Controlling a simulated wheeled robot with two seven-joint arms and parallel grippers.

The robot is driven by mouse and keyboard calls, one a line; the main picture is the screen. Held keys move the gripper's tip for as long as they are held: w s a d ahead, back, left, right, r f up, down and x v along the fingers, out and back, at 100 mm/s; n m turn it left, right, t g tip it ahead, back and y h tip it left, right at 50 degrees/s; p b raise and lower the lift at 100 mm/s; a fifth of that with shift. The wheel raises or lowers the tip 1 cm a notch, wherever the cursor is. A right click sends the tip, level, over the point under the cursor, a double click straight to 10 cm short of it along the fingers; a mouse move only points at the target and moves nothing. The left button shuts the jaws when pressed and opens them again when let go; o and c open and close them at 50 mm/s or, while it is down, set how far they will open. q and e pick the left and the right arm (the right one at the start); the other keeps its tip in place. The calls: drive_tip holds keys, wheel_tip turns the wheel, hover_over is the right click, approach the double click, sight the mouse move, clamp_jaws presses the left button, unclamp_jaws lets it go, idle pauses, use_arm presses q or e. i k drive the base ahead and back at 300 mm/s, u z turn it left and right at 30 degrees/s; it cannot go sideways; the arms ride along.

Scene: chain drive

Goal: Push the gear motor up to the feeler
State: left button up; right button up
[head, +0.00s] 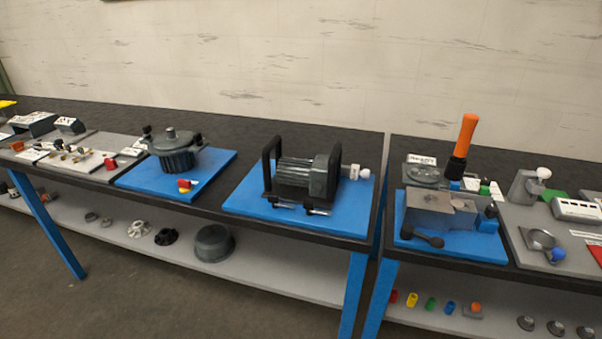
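A grey ribbed motor (302,175), which looks like the gear motor, sits on a blue plate (243,200) near the front of the left bench. A tall black handle stands at each end of it. Two small black levers or clamps lie at its front edge. A small white knob-like part (354,172) stands just right of the right handle; I cannot tell whether it is the feeler. A gap between the motor and this part cannot be judged from here. Neither of my grippers is in view.
A dark finned pot-like unit (177,152) stands on another blue plate to the left. Right of a narrow gap between benches are a grey vice-like block (440,208) and an upright orange-handled tool (465,135). A lower shelf holds loose parts. The bench behind the motor is clear.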

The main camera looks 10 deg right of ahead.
sight(295, 179)
drive_tip(key=z, duration=0.05)
drive_tip(key=k, duration=0.45)
drive_tip(key=u, duration=0.8)
drive_tip(key=i, duration=1.3)
drive_tip(key=z, duration=0.6)
drive_tip(key=i, duration=0.85)
drive_tip(key=z, duration=0.65)
